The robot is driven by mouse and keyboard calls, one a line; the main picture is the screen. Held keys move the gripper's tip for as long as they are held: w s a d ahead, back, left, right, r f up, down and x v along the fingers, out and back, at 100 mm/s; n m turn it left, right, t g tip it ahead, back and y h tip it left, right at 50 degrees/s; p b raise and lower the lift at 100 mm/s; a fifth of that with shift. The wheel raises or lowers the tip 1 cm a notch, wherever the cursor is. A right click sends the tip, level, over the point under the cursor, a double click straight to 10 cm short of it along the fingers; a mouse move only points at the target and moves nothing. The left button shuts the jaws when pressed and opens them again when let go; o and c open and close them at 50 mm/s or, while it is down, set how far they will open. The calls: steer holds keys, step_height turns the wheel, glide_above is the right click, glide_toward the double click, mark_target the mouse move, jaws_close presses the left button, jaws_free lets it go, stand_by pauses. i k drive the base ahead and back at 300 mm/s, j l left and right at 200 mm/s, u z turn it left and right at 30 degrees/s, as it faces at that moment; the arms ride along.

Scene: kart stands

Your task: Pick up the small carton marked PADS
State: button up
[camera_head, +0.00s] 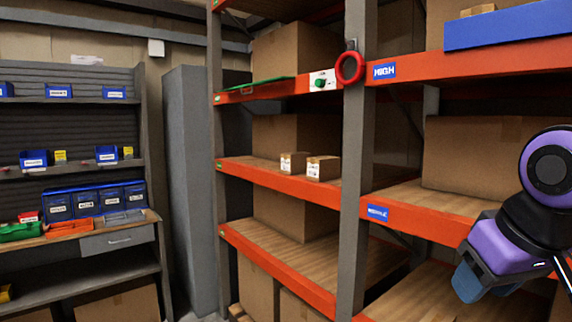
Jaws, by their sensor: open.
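Two small brown cartons with white labels stand side by side at the front of the middle shelf, a left one (294,163) and a right one (322,168). Their print is too small to read, so I cannot tell which is marked PADS. My gripper (482,283) is at the lower right, at the end of my purple and black arm. It is open, seen at an angle and partly hidden by the arm. It is well to the right of the small cartons and apart from them.
An orange-edged rack (275,185) holds large boxes behind the small cartons. A grey upright (354,190) with a red ring (350,68) stands between the small cartons and my gripper. Another small carton (478,10) is high right. A bench with blue bins (85,200) is left.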

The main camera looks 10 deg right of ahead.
mark_target(291, 163)
steer(key=i+j+z, duration=0.1)
steer(key=i+j, duration=0.4)
steer(key=i, duration=0.3)
steer(key=i+j, duration=0.6)
steer(key=i, duration=0.25)
steer(key=i+j+z, duration=0.15)
steer(key=i+j, duration=0.45)
steer(key=i, duration=0.2)
